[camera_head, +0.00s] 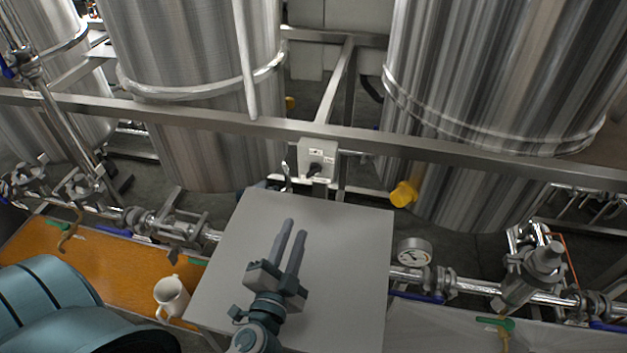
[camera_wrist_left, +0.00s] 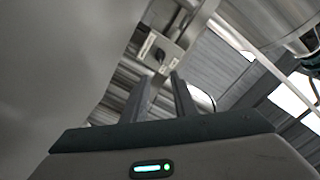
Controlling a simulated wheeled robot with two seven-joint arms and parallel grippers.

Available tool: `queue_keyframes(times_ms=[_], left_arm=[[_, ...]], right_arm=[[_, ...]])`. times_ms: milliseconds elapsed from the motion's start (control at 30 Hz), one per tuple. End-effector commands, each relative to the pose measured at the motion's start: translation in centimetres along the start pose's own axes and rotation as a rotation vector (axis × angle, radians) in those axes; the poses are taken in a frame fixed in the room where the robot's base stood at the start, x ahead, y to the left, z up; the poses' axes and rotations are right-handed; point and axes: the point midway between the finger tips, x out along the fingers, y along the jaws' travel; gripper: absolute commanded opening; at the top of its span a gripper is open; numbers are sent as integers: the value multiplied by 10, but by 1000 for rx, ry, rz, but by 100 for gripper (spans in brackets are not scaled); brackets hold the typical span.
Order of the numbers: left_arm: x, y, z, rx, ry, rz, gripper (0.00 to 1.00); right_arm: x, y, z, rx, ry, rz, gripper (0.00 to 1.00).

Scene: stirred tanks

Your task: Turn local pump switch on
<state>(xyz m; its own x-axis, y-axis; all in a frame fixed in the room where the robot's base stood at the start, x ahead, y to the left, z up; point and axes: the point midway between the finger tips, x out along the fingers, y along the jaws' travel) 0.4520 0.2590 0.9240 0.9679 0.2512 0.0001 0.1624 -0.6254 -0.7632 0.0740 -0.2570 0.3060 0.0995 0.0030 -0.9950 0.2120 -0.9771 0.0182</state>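The local pump switch is a small grey box (camera_head: 318,160) with a black rotary knob (camera_head: 314,169), mounted on the metal rail between the tanks. It also shows in the left wrist view, where the switch box (camera_wrist_left: 159,49) lies beyond the fingertips. My left gripper (camera_head: 295,228) is in front of and below the switch, over the grey panel, apart from the knob. Its two fingers point toward the switch with a narrow gap between them, and nothing is held. The knob's exact setting is too small to read. My right gripper is not in view.
A flat grey panel (camera_head: 350,225) lies under my left gripper. A white mug (camera_head: 171,297) stands on the orange surface (camera_head: 125,268) at left. A pressure gauge (camera_head: 414,251) and pipe valves are at right. The metal rail (camera_head: 440,152) crosses before the large tanks (camera_head: 500,70).

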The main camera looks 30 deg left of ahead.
Motion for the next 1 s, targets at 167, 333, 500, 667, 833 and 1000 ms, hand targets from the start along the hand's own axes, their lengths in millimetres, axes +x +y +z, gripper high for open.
queue_keyframes(times_ms=[167, 333, 500, 667, 833, 1000], left_arm=[[6, -1, -1, 0, 1, 0, 26], [22, -2, -2, 0, 1, 0, 26], [48, -3, -3, 2, 3, 0, 26], [76, -3, -3, 3, 2, -1, 26], [106, -3, -3, 2, 1, 0, 26], [136, -2, -2, 2, 1, 0, 26]], right_arm=[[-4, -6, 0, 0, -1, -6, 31], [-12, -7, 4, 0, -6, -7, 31], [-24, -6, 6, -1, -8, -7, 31], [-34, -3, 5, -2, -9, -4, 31], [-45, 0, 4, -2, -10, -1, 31], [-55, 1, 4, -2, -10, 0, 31]])
